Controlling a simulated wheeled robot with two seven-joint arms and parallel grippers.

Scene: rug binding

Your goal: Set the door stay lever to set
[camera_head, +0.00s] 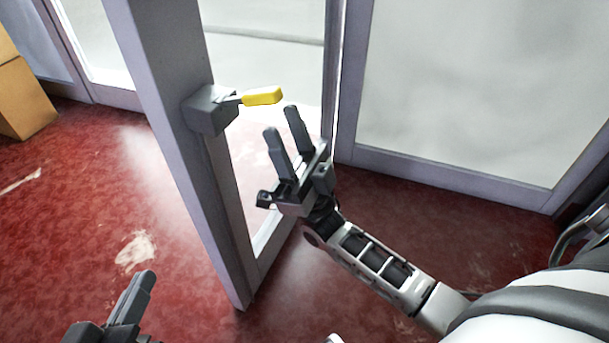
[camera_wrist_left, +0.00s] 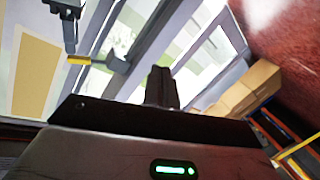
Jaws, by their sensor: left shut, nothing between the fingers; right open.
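The door stay lever has a yellow handle (camera_head: 262,96) that sticks out to the right, roughly level, from a grey housing (camera_head: 211,110) on the edge of a grey-framed glass door (camera_head: 182,130). No set marking is legible. My right gripper (camera_head: 282,122) is open and empty, its fingers pointing up just below and right of the handle, apart from it in the picture. My left gripper (camera_head: 148,276) is shut and empty, low over the floor. The left wrist view shows its closed fingertips (camera_wrist_left: 161,76), with the yellow handle (camera_wrist_left: 79,60) and housing (camera_wrist_left: 117,63) beyond, to the left.
Cardboard boxes (camera_head: 24,95) stand at the far left; they also show in the left wrist view (camera_wrist_left: 250,84), near a rack with blue and orange beams (camera_wrist_left: 288,150). A framed glass panel (camera_head: 470,90) stands behind my right arm. The red floor (camera_head: 70,220) left of the door is mostly clear.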

